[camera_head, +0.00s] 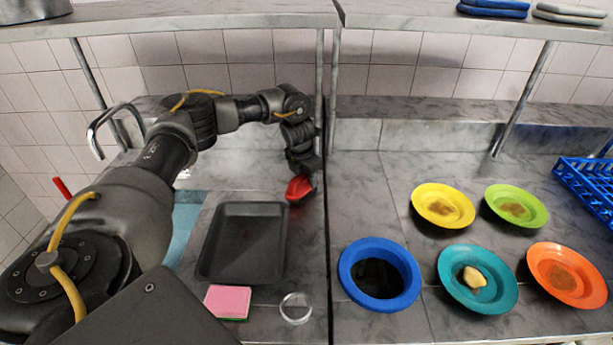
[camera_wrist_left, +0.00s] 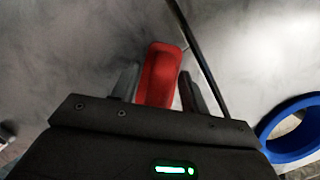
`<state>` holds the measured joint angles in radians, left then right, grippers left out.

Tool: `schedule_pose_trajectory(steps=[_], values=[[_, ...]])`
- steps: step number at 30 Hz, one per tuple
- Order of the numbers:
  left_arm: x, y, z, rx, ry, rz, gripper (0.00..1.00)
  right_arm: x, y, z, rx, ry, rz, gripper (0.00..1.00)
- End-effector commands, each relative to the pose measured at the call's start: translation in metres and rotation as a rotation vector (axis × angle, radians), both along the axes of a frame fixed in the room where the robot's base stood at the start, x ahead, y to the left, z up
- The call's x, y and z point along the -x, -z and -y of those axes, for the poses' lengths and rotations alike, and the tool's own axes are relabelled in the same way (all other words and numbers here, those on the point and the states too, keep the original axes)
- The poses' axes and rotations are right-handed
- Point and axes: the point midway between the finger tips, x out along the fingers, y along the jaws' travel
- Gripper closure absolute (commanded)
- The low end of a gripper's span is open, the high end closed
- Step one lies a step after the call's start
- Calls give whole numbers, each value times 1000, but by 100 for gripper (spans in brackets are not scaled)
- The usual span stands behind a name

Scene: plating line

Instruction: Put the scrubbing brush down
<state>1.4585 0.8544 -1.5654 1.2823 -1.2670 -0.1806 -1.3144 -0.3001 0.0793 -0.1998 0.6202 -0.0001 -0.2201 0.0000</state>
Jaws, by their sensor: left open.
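The red scrubbing brush (camera_head: 299,188) is at the counter behind the right end of the dark tray, close to the seam between the two counters. My left gripper (camera_head: 304,183) is right over it, pointing down. In the left wrist view the brush (camera_wrist_left: 159,72) lies between the two open fingers (camera_wrist_left: 158,88). A gap shows between the brush and the right finger; whether the left finger touches it I cannot tell. The brush's underside and bristles are hidden. My right gripper is in neither view.
A dark tray (camera_head: 207,258) lies nearby, with a pink sponge (camera_head: 228,300) and a clear ring-shaped item (camera_head: 296,308) in front. A blue-rimmed opening (camera_head: 350,277) and several plates, including a yellow one (camera_head: 424,201), are at right. A shelf post (camera_head: 320,85) stands close behind the gripper.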

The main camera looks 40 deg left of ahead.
Motion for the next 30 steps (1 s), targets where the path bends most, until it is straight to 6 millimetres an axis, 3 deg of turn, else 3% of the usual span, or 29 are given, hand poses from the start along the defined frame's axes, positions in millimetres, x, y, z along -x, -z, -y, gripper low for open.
schedule_pose_trajectory(steps=[5,8,14,15,21,30], values=[[1,-7,0,1,0,1,55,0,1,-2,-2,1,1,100],[4,-22,1,1,2,4,55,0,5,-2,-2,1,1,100],[15,-63,2,-1,2,5,55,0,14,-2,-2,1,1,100],[16,-77,3,-2,3,7,55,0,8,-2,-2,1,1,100],[24,-108,4,-2,2,4,55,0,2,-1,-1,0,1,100],[29,-119,5,0,0,0,55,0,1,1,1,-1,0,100]])
